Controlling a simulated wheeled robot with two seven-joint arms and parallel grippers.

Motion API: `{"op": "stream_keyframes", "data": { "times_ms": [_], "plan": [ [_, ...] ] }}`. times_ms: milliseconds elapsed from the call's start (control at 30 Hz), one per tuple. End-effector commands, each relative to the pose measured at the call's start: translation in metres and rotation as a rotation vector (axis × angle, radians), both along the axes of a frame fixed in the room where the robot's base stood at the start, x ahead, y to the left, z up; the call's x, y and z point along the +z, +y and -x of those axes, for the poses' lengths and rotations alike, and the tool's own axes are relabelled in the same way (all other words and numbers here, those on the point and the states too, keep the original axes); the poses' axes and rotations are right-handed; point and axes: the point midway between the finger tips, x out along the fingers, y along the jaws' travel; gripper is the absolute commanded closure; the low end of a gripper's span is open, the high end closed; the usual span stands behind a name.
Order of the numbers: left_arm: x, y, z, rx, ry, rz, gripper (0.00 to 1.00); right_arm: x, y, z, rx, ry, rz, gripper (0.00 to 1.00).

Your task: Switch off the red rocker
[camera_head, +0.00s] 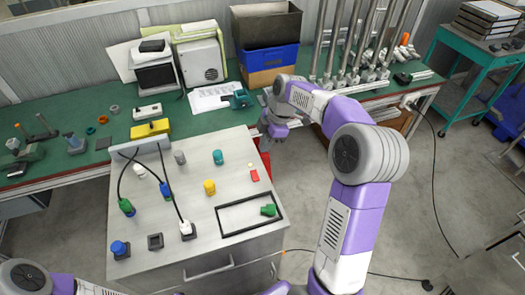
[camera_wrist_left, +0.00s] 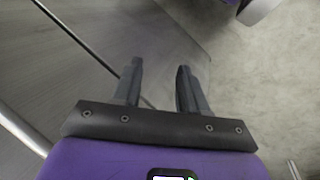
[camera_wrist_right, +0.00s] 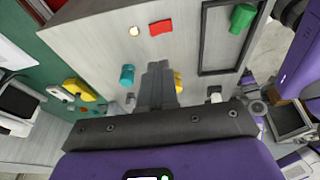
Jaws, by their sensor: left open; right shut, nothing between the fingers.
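The red rocker (camera_head: 254,175) sits near the right edge of the grey panel (camera_head: 225,178), beside a small pale lamp (camera_head: 250,164). In the right wrist view the rocker (camera_wrist_right: 161,28) and the glowing lamp (camera_wrist_right: 134,31) lie beyond my fingertips. Which side of the rocker is pressed in is too small to tell. My right gripper (camera_head: 266,142) is shut and empty beyond the panel's back right corner, apart from the rocker. Its closed fingers also show in the right wrist view (camera_wrist_right: 158,66). My left gripper (camera_wrist_left: 157,68) is open and empty near the console's side.
The panel carries a teal knob (camera_head: 218,157), a yellow knob (camera_head: 209,187), a black frame (camera_head: 235,229) with a green part (camera_head: 269,210), and cabled plugs (camera_head: 126,207). Behind it a green bench (camera_head: 75,160) holds tools and boxes. Open floor (camera_head: 420,190) lies to the right.

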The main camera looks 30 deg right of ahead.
Motion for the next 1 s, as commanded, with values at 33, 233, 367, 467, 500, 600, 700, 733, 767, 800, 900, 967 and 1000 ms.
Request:
{"op": "stream_keyframes", "data": {
  "times_ms": [33, 233, 367, 467, 500, 600, 700, 733, 767, 800, 900, 967, 1000],
  "plan": [
    [-0.003, 0.000, 0.000, 0.000, 0.000, 0.000, 0.57, -0.011, 0.003, 0.000, 0.001, 0.005, -0.001, 1.00],
    [-0.010, 0.000, 0.000, 0.000, -0.001, 0.000, 0.57, -0.053, 0.015, -0.006, 0.003, 0.005, -0.001, 1.00],
    [-0.014, 0.000, 0.000, 0.000, -0.001, 0.000, 0.57, -0.079, 0.022, -0.009, 0.002, 0.004, -0.001, 1.00],
    [-0.016, 0.000, 0.000, 0.000, 0.000, 0.000, 0.57, -0.095, 0.022, -0.012, 0.000, 0.004, -0.001, 1.00],
    [-0.017, 0.000, 0.000, 0.000, 0.000, 0.000, 0.57, -0.101, 0.022, -0.014, 0.000, 0.002, -0.001, 1.00],
    [-0.018, 0.000, 0.000, 0.000, 0.000, 0.000, 0.57, -0.111, 0.021, -0.015, 0.000, 0.002, -0.001, 1.00],
    [-0.019, 0.000, 0.000, 0.000, 0.000, 0.000, 0.57, -0.117, 0.021, -0.017, 0.000, 0.000, 0.000, 1.00],
    [-0.019, 0.000, 0.000, 0.000, 0.000, 0.000, 0.57, -0.118, 0.021, -0.017, 0.000, 0.001, 0.000, 1.00],
    [-0.019, 0.000, 0.000, 0.000, 0.000, 0.000, 0.57, -0.119, 0.020, -0.017, 0.000, 0.001, 0.000, 1.00],
    [-0.019, 0.000, 0.000, 0.000, 0.000, 0.000, 0.57, -0.120, 0.020, -0.017, 0.000, 0.001, 0.000, 1.00],
    [-0.019, 0.000, 0.000, 0.000, 0.000, 0.000, 0.57, -0.120, 0.020, -0.017, 0.000, 0.000, 0.000, 1.00],
    [-0.019, 0.000, 0.000, 0.000, 0.000, 0.000, 0.57, -0.120, 0.020, -0.017, 0.000, 0.000, 0.000, 1.00],
    [-0.019, 0.000, 0.000, 0.000, 0.000, 0.000, 0.57, -0.120, 0.020, -0.017, 0.000, 0.000, 0.000, 1.00]
  ]
}}
